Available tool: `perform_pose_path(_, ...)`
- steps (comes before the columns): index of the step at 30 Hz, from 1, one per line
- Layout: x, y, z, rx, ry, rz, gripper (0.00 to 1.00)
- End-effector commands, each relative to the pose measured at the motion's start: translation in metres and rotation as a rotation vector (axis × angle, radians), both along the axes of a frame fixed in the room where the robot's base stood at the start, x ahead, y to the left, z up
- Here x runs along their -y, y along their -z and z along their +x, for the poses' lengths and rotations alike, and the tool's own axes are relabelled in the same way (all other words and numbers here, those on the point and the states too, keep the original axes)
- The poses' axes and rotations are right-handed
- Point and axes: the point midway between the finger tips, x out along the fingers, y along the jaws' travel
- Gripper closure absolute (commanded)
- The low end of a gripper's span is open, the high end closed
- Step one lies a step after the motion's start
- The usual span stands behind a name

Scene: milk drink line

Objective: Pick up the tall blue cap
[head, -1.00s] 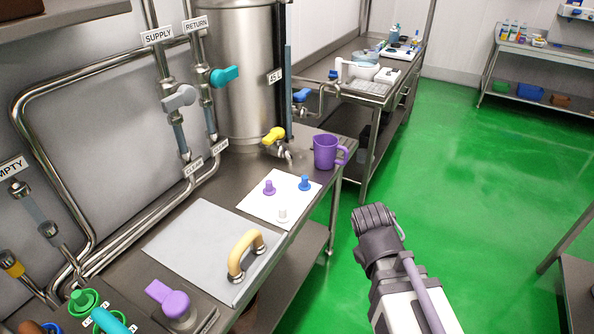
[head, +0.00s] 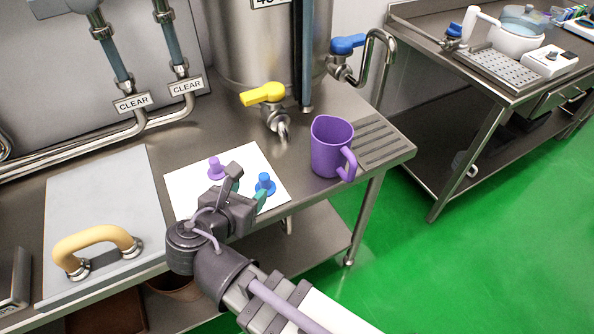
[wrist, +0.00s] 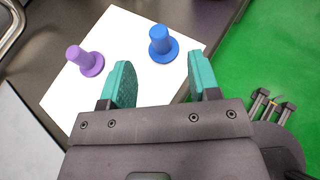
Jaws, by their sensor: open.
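The tall blue cap (head: 265,184) stands upright on a white sheet (head: 183,183) on the steel bench. In the wrist view the blue cap (wrist: 161,41) is beyond my fingertips, in line with the gap between them. My gripper (head: 249,192) is over the sheet's front edge, with teal finger pads spread open and empty. In the wrist view the open fingers (wrist: 160,75) have bare sheet between them. A purple cap (head: 216,168) stands left of the blue one, outside my fingers. The white cap is not visible now.
A purple jug (head: 331,147) stands right of the sheet, near a ribbed drain area. A yellow-handled tap (head: 264,94) is behind. A panel with a tan handle (head: 97,241) lies to the left. The bench's front edge runs beneath my arm.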

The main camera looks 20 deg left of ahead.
Motion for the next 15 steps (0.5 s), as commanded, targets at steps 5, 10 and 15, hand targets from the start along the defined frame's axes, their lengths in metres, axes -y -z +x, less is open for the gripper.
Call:
perform_pose_path(5, -0.003, 0.001, -0.002, 0.009, -0.018, -0.014, 0.44)
perform_pose_path(10, -0.003, 0.016, 0.026, 0.008, -0.012, -0.013, 0.44)
perform_pose_path(15, -0.003, 0.023, 0.048, 0.008, -0.014, -0.012, 0.44)
